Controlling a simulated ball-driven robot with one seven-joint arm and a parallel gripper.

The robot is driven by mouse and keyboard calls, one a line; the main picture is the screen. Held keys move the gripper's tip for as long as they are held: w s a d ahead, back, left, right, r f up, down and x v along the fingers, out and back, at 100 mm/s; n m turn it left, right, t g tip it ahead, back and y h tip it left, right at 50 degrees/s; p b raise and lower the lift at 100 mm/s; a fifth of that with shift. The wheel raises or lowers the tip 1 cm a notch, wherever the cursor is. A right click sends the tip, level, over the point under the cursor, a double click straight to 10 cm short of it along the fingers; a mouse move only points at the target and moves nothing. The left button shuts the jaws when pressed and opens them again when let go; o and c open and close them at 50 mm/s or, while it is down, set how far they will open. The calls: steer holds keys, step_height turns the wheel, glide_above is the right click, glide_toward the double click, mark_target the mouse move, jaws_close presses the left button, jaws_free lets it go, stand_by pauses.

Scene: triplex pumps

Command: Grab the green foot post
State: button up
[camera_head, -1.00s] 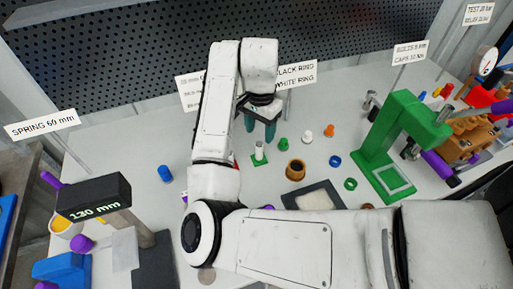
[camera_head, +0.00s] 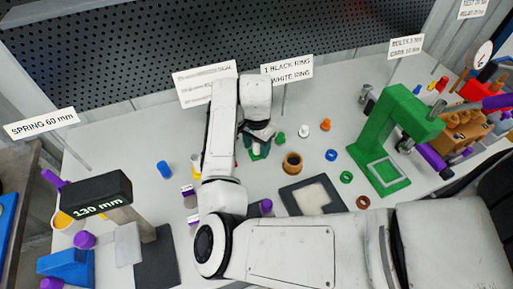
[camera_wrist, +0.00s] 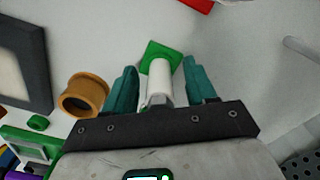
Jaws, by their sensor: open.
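The green foot post is a pale upright cylinder (camera_wrist: 160,82) on a square green foot (camera_wrist: 158,54). In the wrist view it stands between the two teal fingers of my gripper (camera_wrist: 160,74). The fingers are open, with a gap visible on both sides of the post. In the head view my gripper (camera_head: 257,146) is low over the table, and its wrist and fingers hide most of the post.
A brown ring-shaped cup (camera_head: 292,163) stands close to the right of my gripper. Small green, white and orange pieces (camera_head: 326,125) stand behind it. A dark tray (camera_head: 290,199) lies in front, and a green press frame (camera_head: 382,165) stands farther right.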

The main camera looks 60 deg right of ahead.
steer(key=shift+c, duration=0.5)
jaws_close()
steer(key=shift+r, duration=0.1)
